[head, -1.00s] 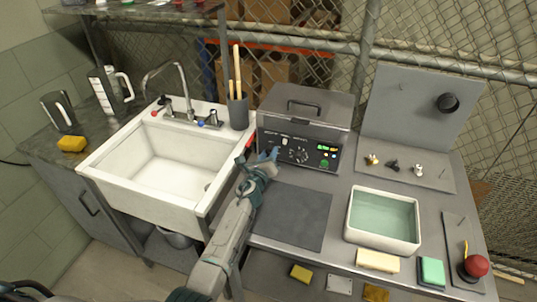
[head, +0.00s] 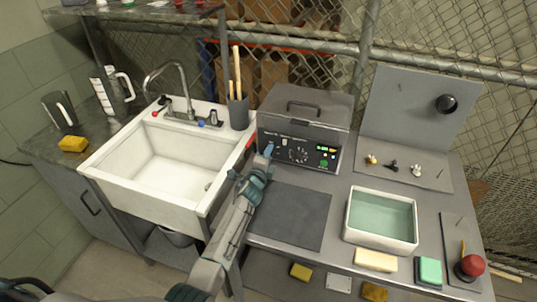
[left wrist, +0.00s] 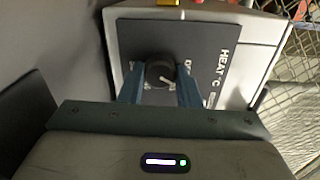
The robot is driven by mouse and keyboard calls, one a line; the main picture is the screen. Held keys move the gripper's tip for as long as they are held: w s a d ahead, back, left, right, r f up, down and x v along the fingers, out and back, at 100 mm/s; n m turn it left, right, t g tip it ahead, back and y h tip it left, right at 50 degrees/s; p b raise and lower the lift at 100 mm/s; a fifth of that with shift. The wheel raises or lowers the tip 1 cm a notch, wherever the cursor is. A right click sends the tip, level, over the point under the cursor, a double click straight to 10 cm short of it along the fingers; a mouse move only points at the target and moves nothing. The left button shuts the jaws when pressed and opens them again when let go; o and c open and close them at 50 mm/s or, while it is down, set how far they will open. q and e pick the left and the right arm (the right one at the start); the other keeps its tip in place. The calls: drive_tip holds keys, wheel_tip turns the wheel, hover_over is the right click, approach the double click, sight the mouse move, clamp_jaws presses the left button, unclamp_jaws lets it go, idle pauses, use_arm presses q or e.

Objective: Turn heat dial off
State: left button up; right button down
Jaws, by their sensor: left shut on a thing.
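The heat dial (left wrist: 160,73) is a round black knob with a pale mark, on a dark panel lettered HEAT °C (left wrist: 222,75) in the left wrist view. Lettering that looks like OFF is partly hidden beside it. My left gripper (left wrist: 160,88) has its blue fingers on either side of the knob, shut on it. In the head view my left gripper (head: 268,150) is at the left part of the control panel (head: 311,145) and hides the knob. The exact dial setting is hard to read. My right gripper is not clearly in view.
The panel fronts a lidded grey tank (head: 308,100). A marked dial (head: 298,155), a lit display and a green button (head: 324,163) are to the right of my fingers. The sink (head: 165,165) is at left. A dark mat (head: 292,215) and water basin (head: 382,220) are in front.

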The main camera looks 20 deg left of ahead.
use_arm(q)
drive_tip(key=n+p, duration=0.1)
drive_tip(key=n, duration=0.4)
drive_tip(key=shift+n, duration=0.4)
drive_tip(key=shift+f, duration=0.1)
idle(0.3)
drive_tip(key=o, duration=1)
drive_tip(key=shift+c, duration=0.2)
